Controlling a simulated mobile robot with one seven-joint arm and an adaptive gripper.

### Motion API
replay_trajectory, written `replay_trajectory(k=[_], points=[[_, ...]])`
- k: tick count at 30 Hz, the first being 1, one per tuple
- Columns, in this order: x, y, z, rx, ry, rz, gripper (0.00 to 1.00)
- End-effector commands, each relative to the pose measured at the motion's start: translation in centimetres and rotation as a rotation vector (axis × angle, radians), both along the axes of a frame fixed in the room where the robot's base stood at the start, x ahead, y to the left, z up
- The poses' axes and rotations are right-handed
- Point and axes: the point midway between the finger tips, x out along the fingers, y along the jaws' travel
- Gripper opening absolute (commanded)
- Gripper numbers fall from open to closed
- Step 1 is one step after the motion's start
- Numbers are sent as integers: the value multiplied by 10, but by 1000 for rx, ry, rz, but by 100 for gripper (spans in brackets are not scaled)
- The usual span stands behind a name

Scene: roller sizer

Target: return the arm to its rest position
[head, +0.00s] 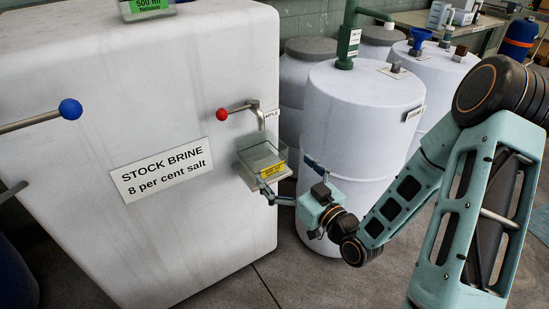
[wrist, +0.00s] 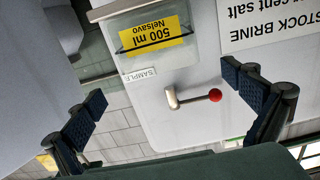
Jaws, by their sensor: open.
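My gripper (head: 290,176) is open and empty, at the end of my arm, which reaches in from the right. Its two blue-padded fingers stand wide apart in the wrist view (wrist: 180,105), with nothing between them. Just left of it in the head view is a clear box (head: 262,158) with a yellow label. In the wrist view, which is upside down, the box (wrist: 165,22) shows at the top, beyond the fingers, and its label reads 500 ml. It appears to rest on a small shelf under the tap. The fingers appear apart from it.
The white STOCK BRINE tank (head: 130,225) fills the left, with a red-knobbed tap (head: 240,109) and a blue-knobbed lever (head: 45,118). A green-labelled container (head: 147,8) stands on top. White drums (head: 355,115) stand close behind my gripper. Bare floor (head: 300,280) lies in front.

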Motion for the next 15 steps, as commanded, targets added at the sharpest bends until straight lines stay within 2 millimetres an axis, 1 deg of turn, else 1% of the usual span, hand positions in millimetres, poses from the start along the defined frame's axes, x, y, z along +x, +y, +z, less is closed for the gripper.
replay_trajectory(k=[4,15], points=[[-7,-4,0,0,0,0,100],[-7,-5,0,1,-1,0,100]])
